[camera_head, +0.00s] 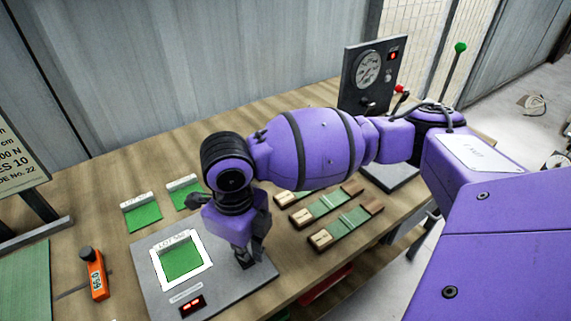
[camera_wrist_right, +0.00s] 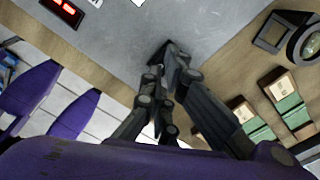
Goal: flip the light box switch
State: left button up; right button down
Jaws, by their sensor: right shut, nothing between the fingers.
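The light box (camera_head: 150,295) is a grey slab on the table with a glowing white window (camera_head: 203,272) and a green swatch (camera_head: 182,261) on it. A red-lit display (camera_head: 192,304) sits on its front part. My right gripper (camera_head: 247,259) is shut and empty, pointing down at the right side of the box. In the right wrist view its fingertips (camera_wrist_right: 168,52) are together over the grey box top (camera_wrist_right: 120,45). I cannot make out the switch; the fingers may hide it. I cannot tell whether the fingertips touch the box. My left gripper is out of view.
An orange meter (camera_head: 97,277) lies left of the box. Green swatches with labels (camera_head: 142,214) lie behind it. Green strips with wooden ends (camera_head: 333,229) lie to the right. A gauge panel (camera_head: 368,72) stands at the back right, near my right arm.

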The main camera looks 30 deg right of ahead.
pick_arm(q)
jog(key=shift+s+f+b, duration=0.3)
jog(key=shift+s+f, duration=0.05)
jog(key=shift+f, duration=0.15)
pick_arm(e)
jog(key=shift+f, duration=1.1)
dwell(0.3)
jog(key=shift+r+p, duration=2.4)
jog(key=shift+r, duration=1.2)
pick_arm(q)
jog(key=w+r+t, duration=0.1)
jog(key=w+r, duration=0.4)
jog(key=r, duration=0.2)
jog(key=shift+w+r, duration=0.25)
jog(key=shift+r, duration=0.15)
pick_arm(e)
jog(key=shift+f, duration=0.1)
